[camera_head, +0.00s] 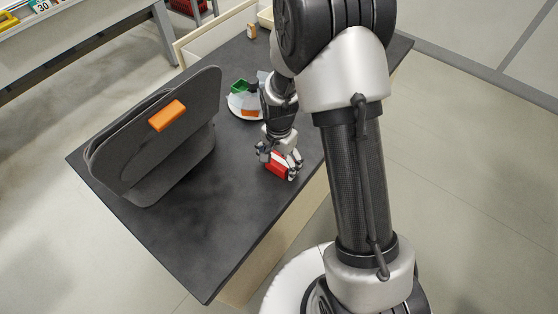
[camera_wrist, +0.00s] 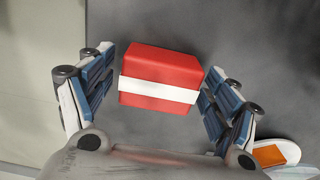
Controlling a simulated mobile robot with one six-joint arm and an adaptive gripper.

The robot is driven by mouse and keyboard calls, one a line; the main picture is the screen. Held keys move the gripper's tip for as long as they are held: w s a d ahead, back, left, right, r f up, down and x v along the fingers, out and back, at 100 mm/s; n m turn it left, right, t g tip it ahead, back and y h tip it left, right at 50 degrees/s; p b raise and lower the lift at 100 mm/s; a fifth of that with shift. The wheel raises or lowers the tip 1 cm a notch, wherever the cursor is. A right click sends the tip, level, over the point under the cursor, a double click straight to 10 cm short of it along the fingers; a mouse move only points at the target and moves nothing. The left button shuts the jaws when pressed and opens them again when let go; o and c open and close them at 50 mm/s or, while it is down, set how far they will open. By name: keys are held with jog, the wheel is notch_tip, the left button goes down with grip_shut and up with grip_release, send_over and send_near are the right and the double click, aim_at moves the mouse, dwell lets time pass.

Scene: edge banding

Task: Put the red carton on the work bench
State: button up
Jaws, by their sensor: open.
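The red carton (camera_head: 278,170) with a white band is at the right edge of the dark-topped bench (camera_head: 205,245), below my gripper (camera_head: 279,158). In the wrist view, the carton (camera_wrist: 160,78) lies between the two blue-padded fingers of my gripper (camera_wrist: 157,85). The fingers are open, one on each side of it. A narrow gap shows on the left; on the right the finger is very close, and I cannot tell whether it touches. The carton appears to rest on the bench top. Its lower side is hidden.
A large dark grey holder with an orange block (camera_head: 167,115) stands on the left of the bench. A small orange-brown bottle (camera_head: 251,31) stands at the back. The front bench area is clear.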

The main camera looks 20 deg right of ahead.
jog(key=shift+r, duration=0.1)
notch_tip(320, 180, up, 12)
jog(key=p, duration=0.5)
notch_tip(320, 180, up, 10)
jog(key=n+t, duration=0.1)
jog(key=n, duration=0.2)
send_over(279, 161)
jog(key=s, duration=0.3)
jog(key=s+r+n+t, duration=0.1)
jog(key=s+r+n, duration=0.3)
jog(key=s, duration=0.5)
jog(key=s+r+n+t, duration=0.2)
jog(key=s+r+n, duration=0.1)
jog(key=s+r, duration=0.4)
jog(key=shift+s+r+n+t, duration=0.2)
jog(key=shift+s+n+t, duration=0.15)
jog(key=shift+s, duration=0.8)
